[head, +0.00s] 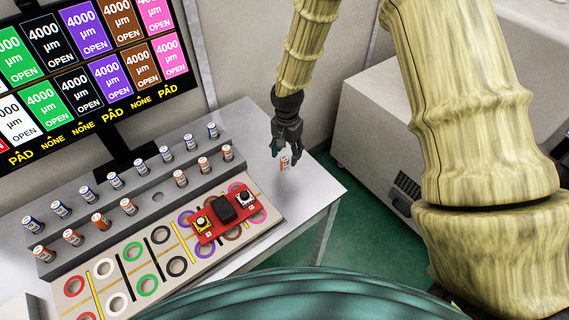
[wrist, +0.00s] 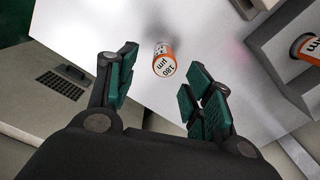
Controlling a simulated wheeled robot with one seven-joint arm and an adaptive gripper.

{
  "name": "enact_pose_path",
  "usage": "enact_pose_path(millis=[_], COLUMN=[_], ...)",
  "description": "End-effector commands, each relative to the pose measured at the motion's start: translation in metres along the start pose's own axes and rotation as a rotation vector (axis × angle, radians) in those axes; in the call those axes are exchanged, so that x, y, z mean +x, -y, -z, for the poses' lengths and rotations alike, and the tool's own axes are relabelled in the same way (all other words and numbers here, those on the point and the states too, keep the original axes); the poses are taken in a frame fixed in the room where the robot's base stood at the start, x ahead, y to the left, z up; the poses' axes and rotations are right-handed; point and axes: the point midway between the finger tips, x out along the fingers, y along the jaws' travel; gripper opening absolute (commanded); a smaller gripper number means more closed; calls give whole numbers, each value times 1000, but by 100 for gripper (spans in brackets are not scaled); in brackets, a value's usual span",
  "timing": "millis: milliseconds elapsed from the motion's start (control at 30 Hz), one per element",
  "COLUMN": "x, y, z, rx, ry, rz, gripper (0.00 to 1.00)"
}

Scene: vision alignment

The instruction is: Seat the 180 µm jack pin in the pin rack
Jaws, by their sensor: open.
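The 180 µm jack pin (head: 284,163), orange and white, stands on the bare right part of the white table. In the wrist view the pin (wrist: 163,62) shows its "180 µm" label between the tips of my spread fingers, with a gap on both sides. My gripper (head: 286,149) is open and empty, pointing down just above the pin; its green-padded fingers (wrist: 160,82) also show in the wrist view. The grey pin rack (head: 119,184) holds a back row of blue-white pins and a front row of orange-white pins. One hole (head: 158,197) in the front row is empty.
A red block with buttons (head: 213,228) lies on the board of coloured rings (head: 188,262) before the rack. A screen (head: 90,70) stands behind the rack. A grey cabinet (head: 375,130) is right of the table. Table around the pin is clear.

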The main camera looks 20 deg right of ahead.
Motion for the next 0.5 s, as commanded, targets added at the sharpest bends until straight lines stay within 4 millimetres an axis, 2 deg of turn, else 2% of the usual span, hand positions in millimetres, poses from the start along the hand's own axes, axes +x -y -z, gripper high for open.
enact_pose_path(millis=[500], x=[39], y=[5], z=[-6], rx=[-2], ry=[1], rz=[-2], gripper=[51])
